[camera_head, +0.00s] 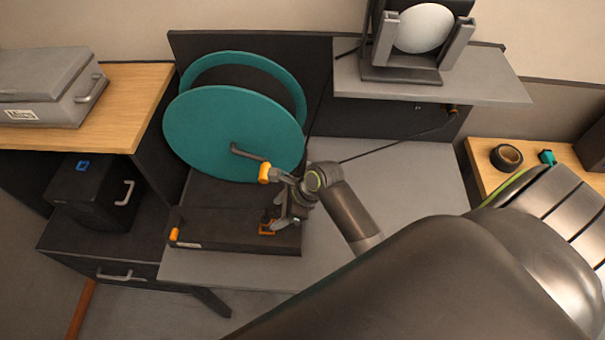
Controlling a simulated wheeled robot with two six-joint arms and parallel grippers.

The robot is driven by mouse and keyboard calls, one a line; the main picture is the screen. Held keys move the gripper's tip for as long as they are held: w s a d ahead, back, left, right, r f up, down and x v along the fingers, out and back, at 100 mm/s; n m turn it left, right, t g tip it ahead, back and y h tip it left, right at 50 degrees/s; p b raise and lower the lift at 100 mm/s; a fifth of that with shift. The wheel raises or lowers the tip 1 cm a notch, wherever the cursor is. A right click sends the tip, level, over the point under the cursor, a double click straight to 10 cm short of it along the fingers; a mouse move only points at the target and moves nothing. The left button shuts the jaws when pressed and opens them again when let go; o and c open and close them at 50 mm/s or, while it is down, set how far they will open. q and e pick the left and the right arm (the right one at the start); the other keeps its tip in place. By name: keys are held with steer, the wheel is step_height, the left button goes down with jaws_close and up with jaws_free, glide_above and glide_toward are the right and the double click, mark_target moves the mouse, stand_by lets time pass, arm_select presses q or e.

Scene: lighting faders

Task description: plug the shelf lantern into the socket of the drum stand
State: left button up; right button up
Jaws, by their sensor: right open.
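The shelf lantern (423,28), a white globe in a dark frame with grey side posts, stands on the grey shelf at top right. The drum stand (218,230) is a low dark base under a teal-flanged drum (220,135). An orange-rimmed socket (267,230) is at the base's front right. A small dark piece (266,215), perhaps a plug, shows at the socket; I cannot tell whether it is seated. My right gripper (279,222) is open, its fingertips close beside that piece and low over the base. Contact is unclear. My left gripper is not in view.
The drum's crank has an orange knob (265,172) close to my right gripper. A thin dark cable (395,145) runs from an orange fitting (453,112) below the shelf towards the drum. Black tape (506,157) lies at right.

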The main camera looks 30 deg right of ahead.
steer(key=v, duration=1.1)
steer(key=shift+s+d+r, duration=0.2)
steer(key=shift+r, duration=0.1)
